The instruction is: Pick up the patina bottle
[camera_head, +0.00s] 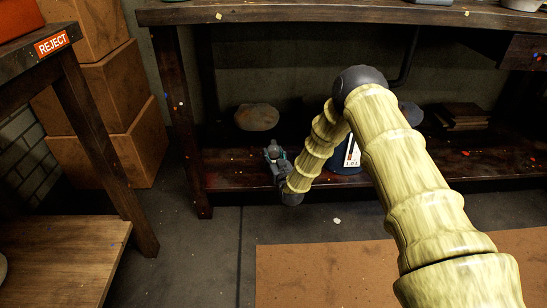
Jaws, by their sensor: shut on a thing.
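My gripper (273,154) is at the end of my bent arm, low in front of the under-shelf of the workbench. It is shut on a small dark thing with a hint of teal at its edges. This fits the patina bottle, but it is too small and dark to make out fully. The gripper fingers hide part of it. I cannot tell whether it touches the shelf.
A blue container (346,170) with a white label stands on the lower shelf (235,178), partly behind my arm. A tan rounded object (256,117) and stacked books (464,116) lie there too. A bench leg (182,120) and cardboard boxes (115,95) stand left.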

